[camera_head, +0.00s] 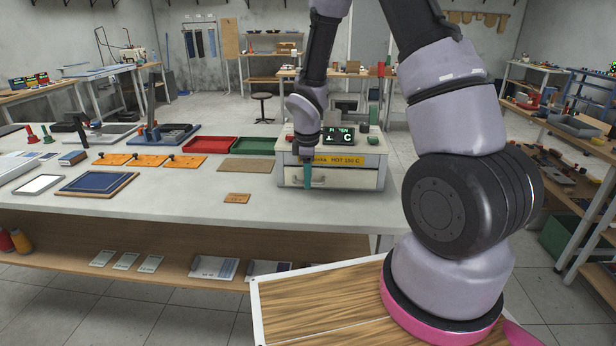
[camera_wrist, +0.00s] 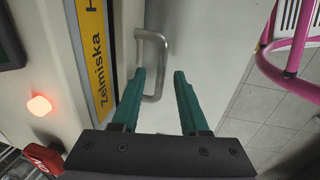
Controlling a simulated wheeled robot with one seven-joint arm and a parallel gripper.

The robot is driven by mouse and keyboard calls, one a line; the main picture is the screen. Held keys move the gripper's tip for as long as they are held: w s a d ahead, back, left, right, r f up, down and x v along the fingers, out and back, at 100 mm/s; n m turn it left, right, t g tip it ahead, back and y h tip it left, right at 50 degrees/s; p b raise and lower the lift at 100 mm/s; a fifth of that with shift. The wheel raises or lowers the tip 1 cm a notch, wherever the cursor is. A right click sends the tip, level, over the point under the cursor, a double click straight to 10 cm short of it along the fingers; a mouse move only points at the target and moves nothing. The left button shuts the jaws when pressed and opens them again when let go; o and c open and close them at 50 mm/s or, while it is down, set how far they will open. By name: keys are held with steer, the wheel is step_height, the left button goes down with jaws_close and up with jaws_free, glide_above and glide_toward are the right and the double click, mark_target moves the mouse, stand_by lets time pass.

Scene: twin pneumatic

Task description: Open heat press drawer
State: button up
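The heat press (camera_head: 359,161) is a white box with a yellow label strip and a green-lit display, at the right end of the long table. Its drawer (camera_head: 350,180) is the pale front below the strip, and it looks closed. In the wrist view, the drawer's metal handle (camera_wrist: 161,52) is a bent bar on the pale front (camera_wrist: 205,35). My gripper (camera_wrist: 159,73) is open, with teal fingers on either side of the handle's bar. I cannot tell how deep the bar sits between them. In the head view, my gripper (camera_head: 307,184) covers part of the drawer front.
The yellow strip (camera_wrist: 93,55) and a glowing red-orange light (camera_wrist: 39,105) are beside the drawer in the wrist view. A green tray (camera_head: 254,146) and a brown board (camera_head: 246,165) lie left of the press. The floor in front of the drawer looks clear.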

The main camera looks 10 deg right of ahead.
jaws_close()
stand_by(1.3)
